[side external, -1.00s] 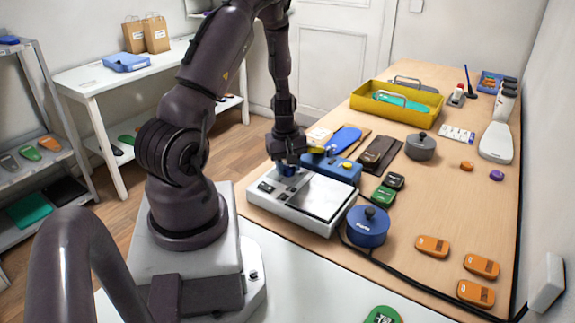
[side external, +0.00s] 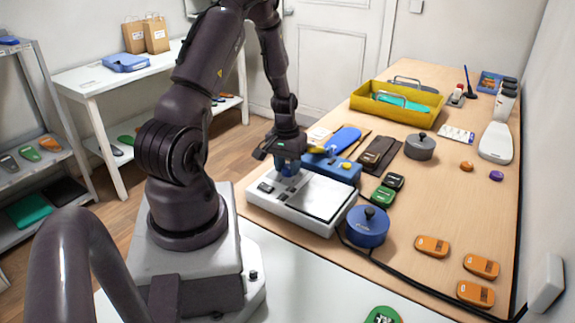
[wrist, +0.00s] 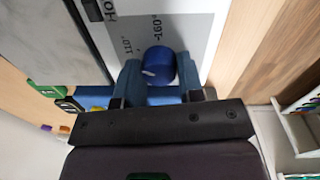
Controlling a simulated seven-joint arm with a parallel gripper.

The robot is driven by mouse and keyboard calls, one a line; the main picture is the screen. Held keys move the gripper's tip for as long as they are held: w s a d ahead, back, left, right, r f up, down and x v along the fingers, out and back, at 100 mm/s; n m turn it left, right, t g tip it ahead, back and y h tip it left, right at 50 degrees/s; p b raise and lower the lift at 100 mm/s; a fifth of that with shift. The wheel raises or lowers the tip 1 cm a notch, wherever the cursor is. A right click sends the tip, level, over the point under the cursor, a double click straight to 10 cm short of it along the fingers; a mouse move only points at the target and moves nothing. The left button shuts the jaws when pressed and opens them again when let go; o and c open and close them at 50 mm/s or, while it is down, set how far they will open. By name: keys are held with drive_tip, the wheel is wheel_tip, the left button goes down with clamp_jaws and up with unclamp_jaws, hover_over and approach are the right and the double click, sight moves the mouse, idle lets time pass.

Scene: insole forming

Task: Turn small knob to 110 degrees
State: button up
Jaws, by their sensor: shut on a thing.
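The small knob (wrist: 158,64) is blue, with a white mark on its lower left side in the wrist view. It stands on the grey panel of the white device (side external: 290,211), beside printed "110°" and "-160°" labels. My gripper (wrist: 158,78) points down at the panel and is shut on the knob, one blue finger on each side. In the side view my gripper (side external: 288,171) is at the back left of the device, and its fingers largely hide the knob. Where the white mark points exactly is hard to read.
A blue box (side external: 338,170) stands close behind the device. A blue lidded pot (side external: 368,228) stands to its right, near a black cable. Green and black small items (side external: 384,195) lie beyond. The table's middle right is mostly clear.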

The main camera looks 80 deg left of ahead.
sight(286, 166)
drive_tip(key=shift+m, duration=0.3)
idle(0.4)
drive_tip(key=o, duration=0.9)
drive_tip(key=r, duration=1.3)
drive_tip(key=shift+s+a, duration=0.2)
drive_tip(key=shift+a, duration=0.05)
